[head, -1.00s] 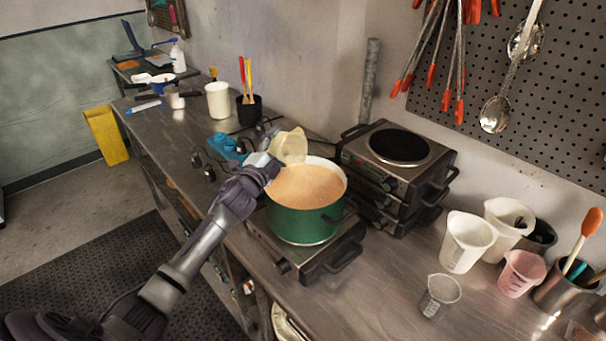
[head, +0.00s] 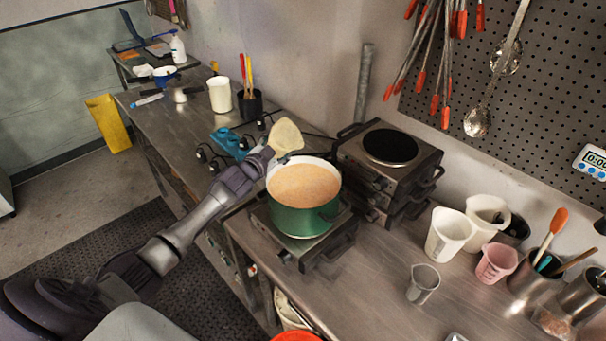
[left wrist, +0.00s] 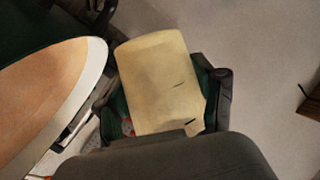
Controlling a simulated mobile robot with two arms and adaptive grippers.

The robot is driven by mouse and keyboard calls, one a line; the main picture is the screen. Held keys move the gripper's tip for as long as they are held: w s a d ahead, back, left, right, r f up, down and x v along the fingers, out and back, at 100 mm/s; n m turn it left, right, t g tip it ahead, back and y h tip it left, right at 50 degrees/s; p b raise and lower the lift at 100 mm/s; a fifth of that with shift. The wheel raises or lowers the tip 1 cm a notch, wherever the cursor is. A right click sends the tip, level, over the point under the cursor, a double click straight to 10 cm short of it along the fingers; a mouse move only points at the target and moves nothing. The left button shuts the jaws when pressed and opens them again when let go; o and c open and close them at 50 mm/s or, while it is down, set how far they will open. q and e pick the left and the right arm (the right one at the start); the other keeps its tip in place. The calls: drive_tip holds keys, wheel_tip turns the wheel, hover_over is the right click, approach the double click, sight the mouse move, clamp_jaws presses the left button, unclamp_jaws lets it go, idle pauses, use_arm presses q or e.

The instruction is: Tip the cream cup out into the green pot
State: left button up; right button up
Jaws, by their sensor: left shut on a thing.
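The cream cup (head: 286,137) is held tilted in the air at the back left rim of the green pot (head: 306,220). My left gripper (head: 264,157) is shut on it. In the left wrist view the cream cup (left wrist: 158,75) sits between the two dark fingers of my left gripper (left wrist: 165,102), and the pot's pale rim (left wrist: 98,62) is to its left. The pot holds an orange-tan filling and stands on a hot plate. The inside of the cup is hidden, so I cannot tell what is in it. My right gripper is not in view.
Stacked hot plates (head: 388,165) stand right of the pot. White cups (head: 448,236), a pink cup (head: 496,262) and a clear beaker (head: 423,284) are on the right of the bench. A black utensil pot (head: 250,105) and a white container (head: 220,95) stand behind.

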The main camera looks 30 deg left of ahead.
use_arm(q)
drive_tip(key=shift+w+a+r+n+g+h, duration=0.3)
drive_tip(key=shift+w+a+r+n, duration=0.25)
drive_tip(key=shift+a+n, duration=0.1)
drive_tip(key=shift+w+a+r+n+g+h, duration=0.1)
drive_tip(key=shift+a+r+n+g+h, duration=0.25)
drive_tip(key=shift+n, duration=0.2)
drive_tip(key=shift+f, duration=0.25)
drive_tip(key=shift+a+f+n+g+b, duration=0.3)
drive_tip(key=shift+f+n+b, duration=0.1)
drive_tip(key=shift+n+b, duration=0.15)
drive_tip(key=b, duration=0.1)
drive_tip(key=f+n+h+b, duration=0.1)
drive_tip(key=b, duration=0.1)
drive_tip(key=shift+a+f+g, duration=0.1)
drive_tip(key=shift+a+g, duration=0.15)
drive_tip(key=shift+a+f+n+b, duration=0.15)
drive_tip(key=shift+n+b, duration=0.1)
drive_tip(key=shift+b, duration=0.85)
drive_tip(key=shift+r, duration=0.2)
wheel_tip(320, 180, up, 6)
drive_tip(key=p, duration=0.4)
drive_tip(key=shift+f, duration=0.1)
